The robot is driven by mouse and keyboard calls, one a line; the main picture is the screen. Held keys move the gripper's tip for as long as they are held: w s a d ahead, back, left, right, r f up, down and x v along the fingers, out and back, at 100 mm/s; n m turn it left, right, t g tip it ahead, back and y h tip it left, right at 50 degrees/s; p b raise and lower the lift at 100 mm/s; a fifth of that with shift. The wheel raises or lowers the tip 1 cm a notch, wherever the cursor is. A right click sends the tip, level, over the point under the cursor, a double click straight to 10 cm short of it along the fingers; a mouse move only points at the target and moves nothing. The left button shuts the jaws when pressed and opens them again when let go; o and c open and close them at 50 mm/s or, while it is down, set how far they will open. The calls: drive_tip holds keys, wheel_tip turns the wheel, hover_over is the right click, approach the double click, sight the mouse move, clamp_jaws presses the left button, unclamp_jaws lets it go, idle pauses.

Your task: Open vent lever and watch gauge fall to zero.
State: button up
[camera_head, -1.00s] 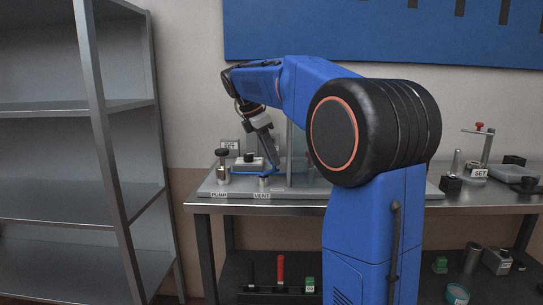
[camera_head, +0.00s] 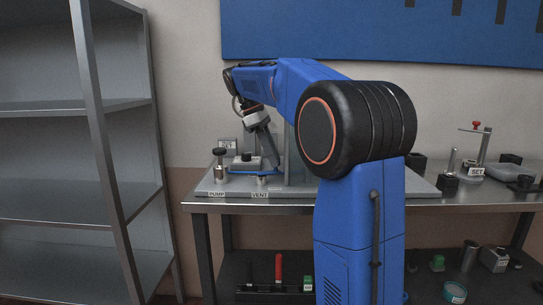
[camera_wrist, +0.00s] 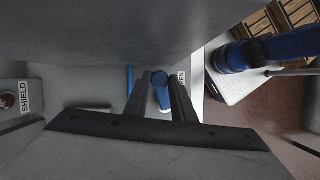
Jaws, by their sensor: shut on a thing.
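My gripper (camera_wrist: 161,100) is shut on a blue lever (camera_wrist: 162,92), whose rounded end shows between the two dark fingers in the wrist view. In the head view my gripper (camera_head: 272,160) hangs tilted over the bench plate, behind the VENT label (camera_head: 260,195). A bit of the blue lever (camera_head: 262,177) shows low beside it there. The PUMP label (camera_head: 217,194) and a black-knobbed post (camera_head: 220,165) stand to the left. I cannot make out a gauge face or needle. My arm hides the plate's middle.
A grey panel fills the wrist view's top, close to the fingers. A SHIELD label (camera_wrist: 22,97) is at its left. The bench's right side holds a red-topped stand (camera_head: 483,145) and a SET label (camera_head: 476,172). A metal shelf (camera_head: 70,190) stands left.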

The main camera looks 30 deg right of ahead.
drive_tip(key=shift+s+a+m+g+y, duration=0.15)
drive_tip(key=shift+s+m+y, duration=0.1)
drive_tip(key=shift+m, duration=0.45)
drive_tip(key=shift+s+a+m+g+y, duration=0.15)
drive_tip(key=shift+s+m+y, duration=0.1)
drive_tip(key=shift+m, duration=0.45)
clamp_jaws()
unclamp_jaws()
drive_tip(key=o, duration=1)
drive_tip(key=shift+d, duration=0.1)
